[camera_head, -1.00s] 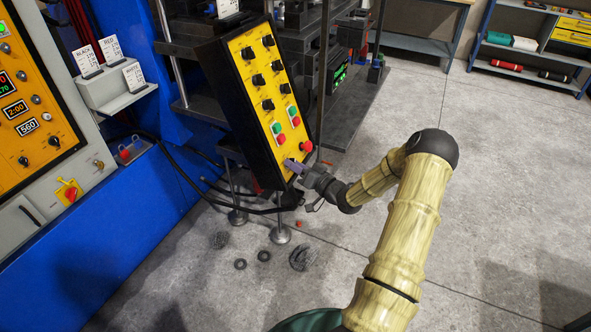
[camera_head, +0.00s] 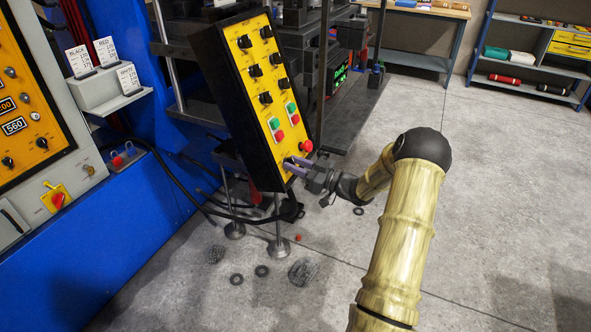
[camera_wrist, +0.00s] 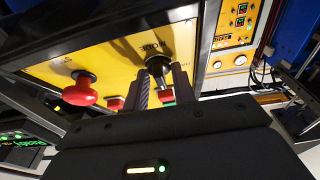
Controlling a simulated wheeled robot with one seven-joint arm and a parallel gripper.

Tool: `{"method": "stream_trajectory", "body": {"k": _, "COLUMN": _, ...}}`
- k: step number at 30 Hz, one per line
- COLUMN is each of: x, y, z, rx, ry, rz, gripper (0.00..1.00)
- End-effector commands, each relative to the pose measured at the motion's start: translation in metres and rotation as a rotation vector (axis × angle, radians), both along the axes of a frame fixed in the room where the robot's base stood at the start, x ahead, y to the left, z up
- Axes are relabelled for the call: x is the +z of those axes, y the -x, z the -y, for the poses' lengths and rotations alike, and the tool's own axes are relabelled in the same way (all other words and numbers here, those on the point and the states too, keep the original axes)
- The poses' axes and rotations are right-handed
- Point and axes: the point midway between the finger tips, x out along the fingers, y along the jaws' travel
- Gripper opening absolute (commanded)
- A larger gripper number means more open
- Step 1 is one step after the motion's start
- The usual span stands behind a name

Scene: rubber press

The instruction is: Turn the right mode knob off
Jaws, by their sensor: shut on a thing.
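The yellow control panel (camera_head: 265,120) in its black box stands tilted at the middle of the head view. My gripper (camera_head: 291,166) is at its lower end, below the red mushroom button (camera_head: 306,146). In the wrist view, a black knob (camera_wrist: 157,66) sits under a label that seems to read MODE. My gripper's two fingers (camera_wrist: 162,88) stand on either side of this knob and are shut on it. In the head view the fingers mostly hide the knob, and its pointer direction cannot be told.
Several black knobs (camera_head: 256,71) and green and red buttons (camera_head: 280,134) sit higher on the panel. The red mushroom button also shows close left of my fingers in the wrist view (camera_wrist: 79,91). Black cables (camera_head: 190,190) hang left of the panel. The floor to the right is clear.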

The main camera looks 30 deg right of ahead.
Motion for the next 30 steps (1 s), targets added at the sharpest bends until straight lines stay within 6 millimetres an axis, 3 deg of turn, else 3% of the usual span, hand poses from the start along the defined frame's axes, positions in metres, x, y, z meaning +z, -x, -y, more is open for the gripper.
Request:
{"method": "stream_trajectory", "body": {"k": 12, "x": 0.0, "y": 0.0, "z": 0.0, "rx": 0.005, "ry": 0.01, "rz": 0.006, "gripper": 0.03}}
{"method": "stream_trajectory", "body": {"k": 13, "x": 0.0, "y": 0.0, "z": 0.0, "rx": 0.005, "ry": 0.01, "rz": 0.006, "gripper": 0.28}}
{"method": "stream_trajectory", "body": {"k": 14, "x": 0.0, "y": 0.0, "z": 0.0, "rx": 0.004, "ry": 0.01, "rz": 0.006, "gripper": 0.32}}
{"method": "stream_trajectory", "body": {"k": 24, "x": -0.001, "y": 0.002, "z": 0.002, "rx": 0.003, "ry": 0.009, "rz": 0.006, "gripper": 0.32}}
{"method": "stream_trajectory", "body": {"k": 30, "x": -0.004, "y": 0.017, "z": 0.014, "rx": 0.003, "ry": 0.009, "rz": 0.005, "gripper": 0.32}}
